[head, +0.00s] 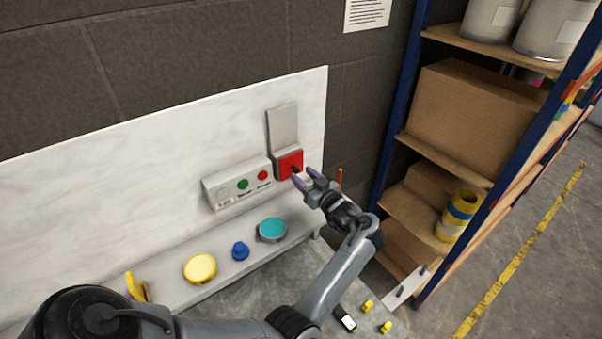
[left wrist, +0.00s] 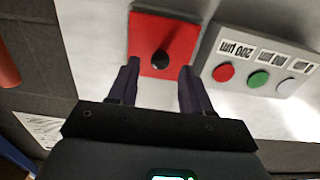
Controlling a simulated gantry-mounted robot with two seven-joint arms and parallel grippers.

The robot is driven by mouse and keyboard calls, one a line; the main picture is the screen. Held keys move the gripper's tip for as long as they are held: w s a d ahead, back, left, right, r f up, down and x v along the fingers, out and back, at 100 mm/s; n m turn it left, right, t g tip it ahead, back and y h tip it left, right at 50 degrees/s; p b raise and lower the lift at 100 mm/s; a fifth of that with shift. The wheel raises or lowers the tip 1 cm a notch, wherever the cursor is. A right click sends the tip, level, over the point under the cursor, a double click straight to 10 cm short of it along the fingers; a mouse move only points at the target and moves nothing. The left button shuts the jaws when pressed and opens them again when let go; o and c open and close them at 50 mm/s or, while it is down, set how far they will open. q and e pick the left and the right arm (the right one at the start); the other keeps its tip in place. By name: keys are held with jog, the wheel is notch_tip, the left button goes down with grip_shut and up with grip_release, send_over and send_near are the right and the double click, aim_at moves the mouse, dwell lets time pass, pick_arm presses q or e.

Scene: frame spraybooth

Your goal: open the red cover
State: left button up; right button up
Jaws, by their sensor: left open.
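The red cover (head: 289,163) is a red square with a dark knob on the front of a small grey box on the white wall panel. It looks closed. In the left wrist view the red cover (left wrist: 180,38) shows its round black knob (left wrist: 160,59). My left gripper (head: 303,177) is open in front of the cover, its fingers pointing at it. In the left wrist view the knob appears between the left gripper's fingertips (left wrist: 159,68). I cannot tell whether the fingers touch it. My right gripper is not in view.
A grey control box (head: 238,185) with white, green and red buttons sits left of the cover. A grey plate (head: 283,125) rises above it. Below, a ledge holds a yellow lid (head: 200,268), blue knob (head: 240,251) and teal lid (head: 272,230). Shelving (head: 440,160) stands right.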

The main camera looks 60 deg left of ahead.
pick_arm(q)
jog(key=shift+a, duration=0.95)
jog(key=shift+c, duration=0.5)
grip_shut()
